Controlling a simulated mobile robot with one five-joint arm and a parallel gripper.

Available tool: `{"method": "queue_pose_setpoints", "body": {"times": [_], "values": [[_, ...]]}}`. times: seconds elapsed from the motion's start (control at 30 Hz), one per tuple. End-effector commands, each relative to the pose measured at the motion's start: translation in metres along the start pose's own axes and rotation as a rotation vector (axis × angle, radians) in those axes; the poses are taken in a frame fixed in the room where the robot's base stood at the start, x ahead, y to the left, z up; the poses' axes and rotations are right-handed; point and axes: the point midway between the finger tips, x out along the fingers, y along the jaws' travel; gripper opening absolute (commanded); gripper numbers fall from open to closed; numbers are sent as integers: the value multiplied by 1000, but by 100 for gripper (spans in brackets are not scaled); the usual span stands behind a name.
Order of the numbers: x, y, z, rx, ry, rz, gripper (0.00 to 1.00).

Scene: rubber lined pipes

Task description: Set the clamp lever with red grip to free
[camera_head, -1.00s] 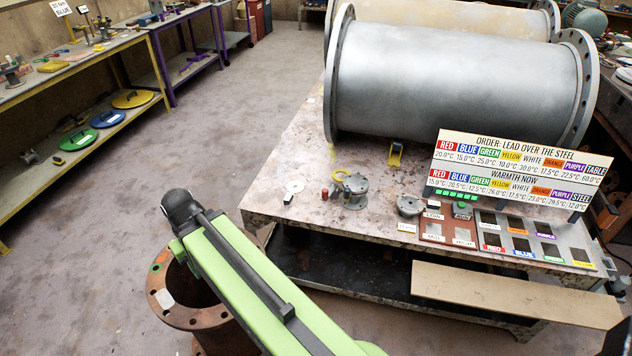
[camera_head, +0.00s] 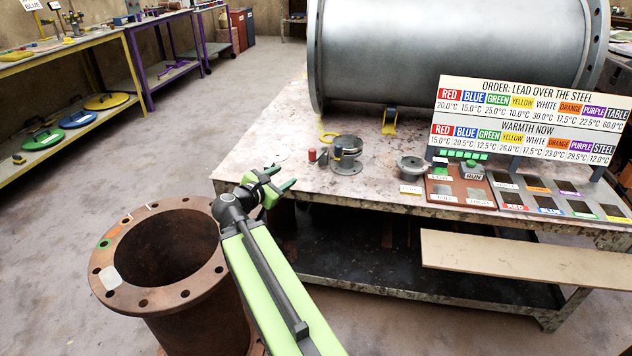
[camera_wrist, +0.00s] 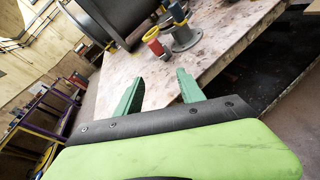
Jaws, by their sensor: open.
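A small red grip (camera_head: 312,155) stands on the table just left of a round grey flanged fitting (camera_head: 347,160). In the wrist view the red grip (camera_wrist: 153,40) shows as an upright red cylinder ahead of my fingers, beside the grey fitting (camera_wrist: 185,40). A dark blue piece (camera_head: 337,151) rises at the fitting's near left side. I cannot make out the red grip's lever or which setting it is in. My gripper (camera_head: 287,176) is open and empty at the table's front left edge, short of the red grip and not touching it.
A rusty flanged pipe (camera_head: 165,250) stands on the floor left of my arm. A big grey pipe (camera_head: 450,60) lies at the table's back. A yellow ring (camera_head: 328,137) lies behind the red grip. A sign (camera_head: 530,117) and control panel (camera_head: 460,188) are at right.

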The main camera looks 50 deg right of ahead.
Motion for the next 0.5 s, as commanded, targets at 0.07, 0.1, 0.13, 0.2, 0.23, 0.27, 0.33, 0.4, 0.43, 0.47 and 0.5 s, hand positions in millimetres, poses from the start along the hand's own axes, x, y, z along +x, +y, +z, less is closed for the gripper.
{"method": "queue_pose_setpoints", "body": {"times": [0.07, 0.1, 0.13, 0.2, 0.23, 0.27, 0.33, 0.4, 0.43, 0.47, 0.5], "values": [[20, -12, -14, -164, -91, 38, 46], [25, -12, -10, -234, -129, 52, 46], [28, -12, -8, -279, -152, 60, 46], [31, -10, -3, -355, -191, 71, 46], [32, -10, -1, -376, -202, 74, 46], [32, -9, 0, -391, -209, 76, 46], [32, -8, 3, -408, -218, 79, 46], [32, -7, 5, -410, -218, 79, 46], [34, -7, 6, -409, -218, 79, 46], [36, -6, 6, -408, -217, 80, 46], [40, -6, 7, -408, -217, 79, 46]]}}
